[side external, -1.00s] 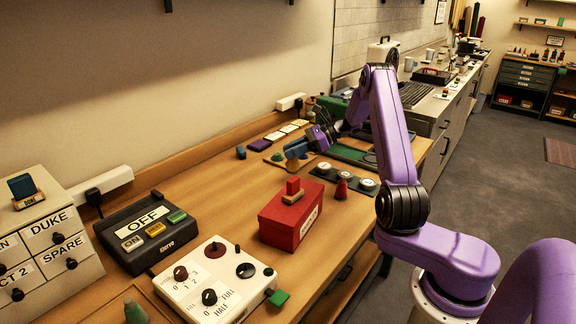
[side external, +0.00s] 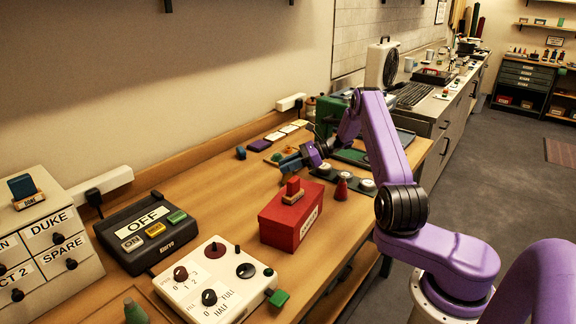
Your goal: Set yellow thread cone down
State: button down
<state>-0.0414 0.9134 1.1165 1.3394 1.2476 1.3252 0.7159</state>
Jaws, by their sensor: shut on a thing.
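My gripper (side external: 287,164) is low over the back middle of the table, beyond the red box, with its blue fingers pointing left. It is shut on the yellow thread cone. The cone is hidden behind the fingers and wrist now, so I cannot tell whether its base touches the table.
A red box (side external: 289,221) with a red block on top stands in front of my gripper. To the right are a red cone (side external: 342,189) and a dark strip with white discs (side external: 331,172). A small blue block (side external: 240,153) is left. Bare wood (side external: 215,205) lies front left.

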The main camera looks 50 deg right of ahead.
jog(key=c, duration=0.9)
grip_release()
jog(key=shift+f, duration=0.1)
